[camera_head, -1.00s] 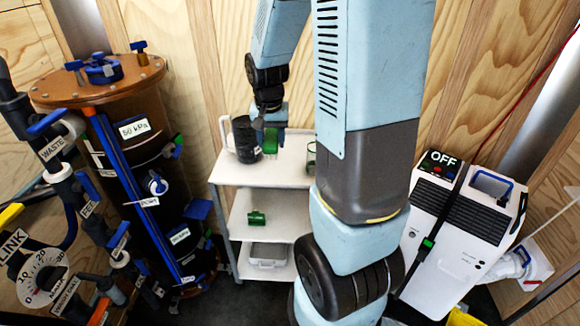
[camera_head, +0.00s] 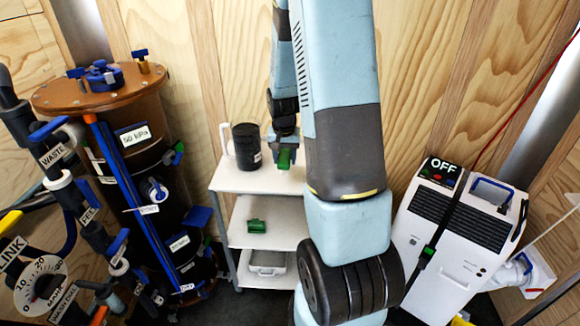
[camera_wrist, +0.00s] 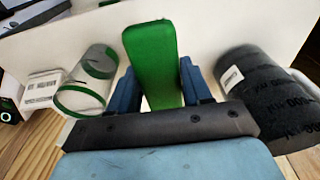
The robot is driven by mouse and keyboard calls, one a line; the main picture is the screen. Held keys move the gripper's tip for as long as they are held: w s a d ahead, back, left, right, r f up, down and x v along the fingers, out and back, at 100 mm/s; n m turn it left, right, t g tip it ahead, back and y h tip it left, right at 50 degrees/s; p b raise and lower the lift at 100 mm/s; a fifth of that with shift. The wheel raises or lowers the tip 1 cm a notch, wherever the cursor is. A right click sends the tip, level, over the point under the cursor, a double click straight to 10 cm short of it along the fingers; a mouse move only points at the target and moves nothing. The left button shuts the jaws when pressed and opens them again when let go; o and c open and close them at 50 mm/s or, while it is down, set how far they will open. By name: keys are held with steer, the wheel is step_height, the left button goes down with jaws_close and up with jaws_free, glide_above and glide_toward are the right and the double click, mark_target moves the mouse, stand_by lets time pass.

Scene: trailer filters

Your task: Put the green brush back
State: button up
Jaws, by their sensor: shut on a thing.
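My gripper (camera_head: 286,160) is shut on the green brush (camera_wrist: 152,62). In the wrist view the brush stands up between the two blue fingers (camera_wrist: 160,92); its green block also shows at the fingertips in the head view (camera_head: 285,157). My gripper is over the top shelf of a white cart (camera_head: 235,178), to the right of a dark jug (camera_head: 247,146). I cannot tell whether the brush touches the shelf. The brush's lower part is hidden by my gripper in the wrist view.
The dark jug shows at right in the wrist view (camera_wrist: 262,95), a clear green-rimmed glass (camera_wrist: 88,88) at left. A small green object (camera_head: 256,226) lies on the middle shelf. A brown-topped tank (camera_head: 100,88) stands left, a white machine (camera_head: 455,225) right.

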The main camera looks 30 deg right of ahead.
mark_target(286, 160)
steer(key=shift+w+d+f, duration=0.3)
steer(key=shift+w+f, duration=0.1)
steer(key=shift+f, duration=0.2)
steer(key=shift+w+d+f, duration=0.3)
steer(key=shift+w+f, duration=0.1)
steer(key=shift+f, duration=0.2)
steer(key=shift+w+d+f, duration=0.3)
steer(key=shift+w+f, duration=0.1)
steer(key=shift+f, duration=1.7)
steer(key=o, duration=1.1)
